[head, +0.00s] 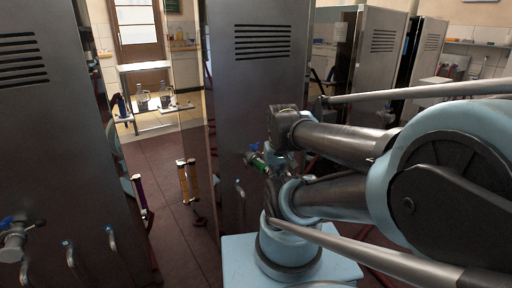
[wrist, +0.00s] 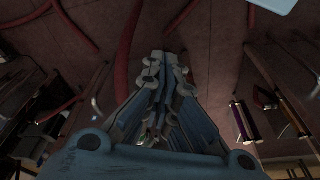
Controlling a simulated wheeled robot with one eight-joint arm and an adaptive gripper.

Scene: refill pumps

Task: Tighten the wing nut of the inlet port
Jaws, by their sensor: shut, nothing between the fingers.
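My gripper (wrist: 166,62) shows in the wrist view with its blue fingers together and nothing between them. It points over the dark red floor, apart from any port. In the head view I cannot make out its fingertips; my arm covers the right half. On the middle steel cabinet (head: 229,105), a small fitting with a blue handle (head: 253,147) and a green part (head: 257,162) shows beside my arm, partly hidden. A metal fitting with a blue top (head: 13,238) sits on the left cabinet (head: 55,130). I cannot tell a wing nut or the inlet port for sure.
Red hoses (wrist: 127,38) run across the floor in the wrist view. Coloured upright tubes (wrist: 242,120) stand at its right. Bent metal handles (head: 111,239) stick out from the left cabinet. A floor aisle (head: 165,165) lies open between the cabinets, leading to a white table (head: 150,130).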

